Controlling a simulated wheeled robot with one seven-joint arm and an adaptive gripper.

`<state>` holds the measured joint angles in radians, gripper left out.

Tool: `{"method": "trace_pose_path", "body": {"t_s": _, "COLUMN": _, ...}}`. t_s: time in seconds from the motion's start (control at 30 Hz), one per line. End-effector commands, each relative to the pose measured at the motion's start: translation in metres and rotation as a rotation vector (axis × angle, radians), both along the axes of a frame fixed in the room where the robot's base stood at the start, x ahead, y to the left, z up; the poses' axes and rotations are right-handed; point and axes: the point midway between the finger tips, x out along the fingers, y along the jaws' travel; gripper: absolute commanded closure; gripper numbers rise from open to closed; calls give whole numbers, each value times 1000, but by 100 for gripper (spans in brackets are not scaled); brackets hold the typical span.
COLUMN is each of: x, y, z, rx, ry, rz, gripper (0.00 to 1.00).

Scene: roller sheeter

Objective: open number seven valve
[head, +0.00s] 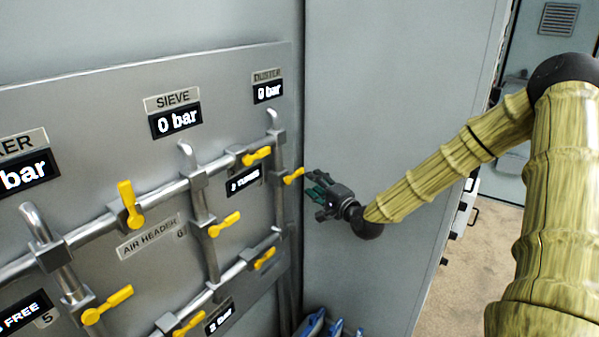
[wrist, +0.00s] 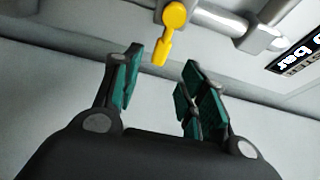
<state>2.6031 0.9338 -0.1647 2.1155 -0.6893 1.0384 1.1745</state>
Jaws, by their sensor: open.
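A yellow valve handle (head: 293,175) sits on the rightmost vertical pipe, under the DUSTER display. It points right and slightly up, away from the pipe. Its number cannot be read, but 5 and 6 stand beside the valves on the pipes to its left. My gripper (head: 314,188) is open and empty, just right of this handle. In the wrist view a yellow handle (wrist: 172,32) hangs down toward the gap between the open fingertips (wrist: 162,75). Whether it touches a finger cannot be told.
More yellow handles line the panel, including one on the number 6 pipe (head: 224,224) and one on the upper header (head: 256,156). The DUSTER display (head: 268,91) reads 0 bar. A plain grey wall (head: 385,110) stands right of the panel. Blue items (head: 315,323) lie below.

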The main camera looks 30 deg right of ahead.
Motion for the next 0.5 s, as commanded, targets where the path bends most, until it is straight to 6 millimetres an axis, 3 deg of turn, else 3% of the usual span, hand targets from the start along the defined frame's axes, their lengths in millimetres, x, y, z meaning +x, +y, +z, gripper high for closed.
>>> {"method": "trace_pose_path", "body": {"t_s": 0.5, "x": 51, "y": 0, "z": 1, "rx": -4, "ry": 3, "rz": 0, "gripper": 58}}
